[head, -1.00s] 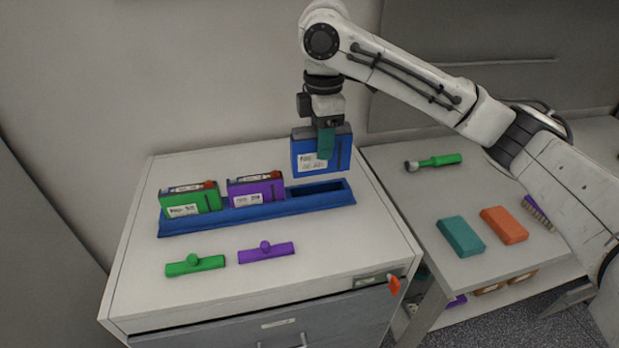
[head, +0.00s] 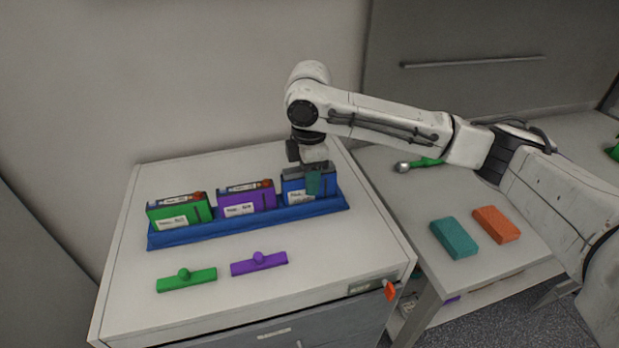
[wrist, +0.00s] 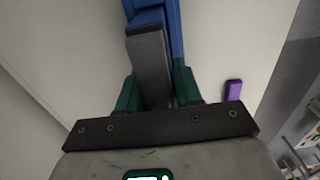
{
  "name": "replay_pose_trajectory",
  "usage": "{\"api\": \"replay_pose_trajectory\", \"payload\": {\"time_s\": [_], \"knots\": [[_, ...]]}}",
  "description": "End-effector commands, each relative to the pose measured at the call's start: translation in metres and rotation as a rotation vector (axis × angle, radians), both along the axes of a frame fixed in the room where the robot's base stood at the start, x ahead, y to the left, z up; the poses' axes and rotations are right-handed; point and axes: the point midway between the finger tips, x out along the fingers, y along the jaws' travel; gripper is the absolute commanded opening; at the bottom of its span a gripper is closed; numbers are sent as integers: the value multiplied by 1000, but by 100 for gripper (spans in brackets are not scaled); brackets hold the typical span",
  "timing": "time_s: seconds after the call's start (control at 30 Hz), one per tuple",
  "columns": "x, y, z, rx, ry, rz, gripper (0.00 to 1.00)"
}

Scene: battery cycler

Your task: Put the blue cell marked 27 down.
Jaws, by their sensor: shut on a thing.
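The blue cell (head: 293,190) is upright in the right-hand slot of the long blue tray (head: 240,229), with its lower part hidden by the tray wall. Its label is too small to read. In the wrist view, the green fingers of my gripper (wrist: 158,92) stand on both sides of the cell's grey top (wrist: 148,60).
A green cell (head: 180,212) and a purple cell (head: 247,201) stand in the tray's other slots. A green bar (head: 187,281) and a purple bar (head: 259,264) with knobs lie in front. Teal (head: 454,238) and orange (head: 496,224) blocks lie on the lower table at right.

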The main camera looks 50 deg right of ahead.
Motion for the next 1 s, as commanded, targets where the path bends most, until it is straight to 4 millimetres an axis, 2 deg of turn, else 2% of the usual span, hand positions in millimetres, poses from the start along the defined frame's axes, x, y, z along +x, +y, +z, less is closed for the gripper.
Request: {"api": "replay_pose_trajectory", "payload": {"time_s": [0.4,0.43,0.5,0.7,1.0], "knots": [[0,0,-7,1,-3,0,0],[0,0,-8,0,-1,0,36],[0,0,-8,0,-1,0,43],[0,0,-8,0,-1,0,60],[0,0,-3,0,-2,0,60]]}}
